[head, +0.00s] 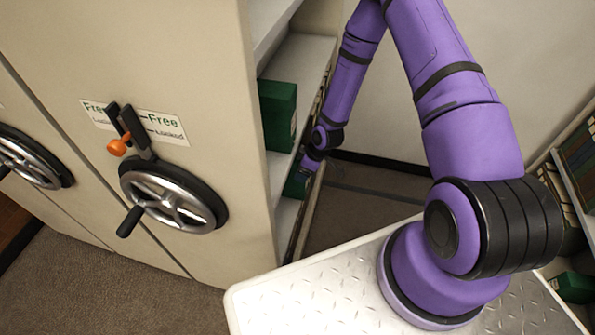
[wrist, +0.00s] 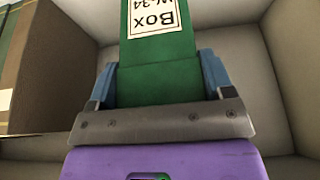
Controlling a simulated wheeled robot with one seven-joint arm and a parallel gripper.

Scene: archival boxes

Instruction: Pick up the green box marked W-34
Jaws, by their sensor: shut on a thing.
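The green box marked W-34 (wrist: 157,52) fills the middle of the wrist view, its white label reading "Box W-34" upside down. My gripper (wrist: 158,85) has its blue fingers on both sides of the box and is shut on it. In the head view my gripper (head: 306,170) reaches into the shelf bay, low down, with a dark green box (head: 295,184) at its end. That box is mostly hidden by the arm and the shelf edge, and its label does not show there.
Another green box (head: 278,115) stands on the shelf above my gripper. A brown box (wrist: 45,70) is at the left of the wrist view. The cabinet (head: 150,60) has handwheels. Another shelf (head: 575,200) stands at the far right. Carpet (head: 365,205) lies clear between them.

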